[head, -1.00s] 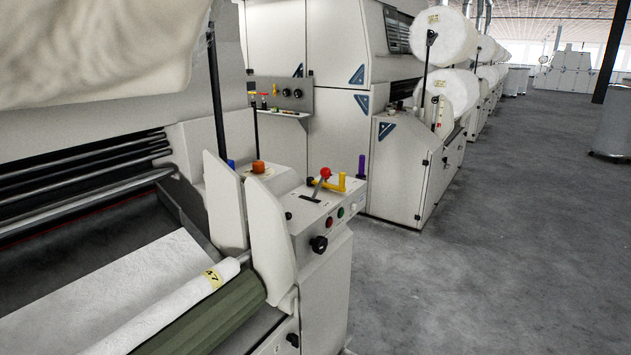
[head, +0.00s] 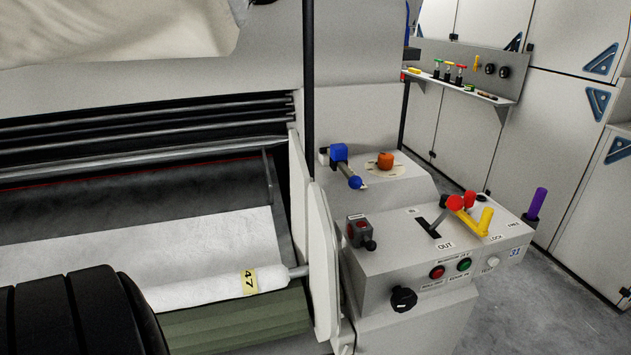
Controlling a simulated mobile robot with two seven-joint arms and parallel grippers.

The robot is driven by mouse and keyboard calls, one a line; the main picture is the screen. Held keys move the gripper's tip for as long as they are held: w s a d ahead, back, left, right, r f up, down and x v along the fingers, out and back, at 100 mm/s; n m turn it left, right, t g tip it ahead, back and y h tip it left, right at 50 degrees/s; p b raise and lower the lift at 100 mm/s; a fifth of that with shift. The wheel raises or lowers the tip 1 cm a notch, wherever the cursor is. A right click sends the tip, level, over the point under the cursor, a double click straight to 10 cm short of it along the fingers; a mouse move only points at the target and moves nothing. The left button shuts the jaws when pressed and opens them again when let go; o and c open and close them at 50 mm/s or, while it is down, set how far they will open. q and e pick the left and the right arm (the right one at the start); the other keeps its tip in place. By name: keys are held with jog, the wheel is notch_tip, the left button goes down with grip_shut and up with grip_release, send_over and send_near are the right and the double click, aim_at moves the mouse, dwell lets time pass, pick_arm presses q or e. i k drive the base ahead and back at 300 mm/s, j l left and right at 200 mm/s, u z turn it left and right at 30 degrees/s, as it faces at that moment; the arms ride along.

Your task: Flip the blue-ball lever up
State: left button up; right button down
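The blue-ball lever (head: 346,170) is on the machine's end housing, near the middle of the head view. Neither of my grippers shows, and nothing touches the lever.
An orange knob (head: 385,160) sits just right of the lever. The control box (head: 400,262) in front carries a red-ball lever (head: 454,203), a yellow handle (head: 486,220) and buttons. A white guard plate (head: 322,260) stands left. Grey floor (head: 500,300) is open at lower right.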

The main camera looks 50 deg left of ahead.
aim_at(355, 183)
jog(key=i+j+u, duration=0.2)
jog(key=u, duration=0.25)
jog(key=i+j+u, duration=0.1)
jog(key=i+u, duration=0.55)
jog(key=u, duration=0.25)
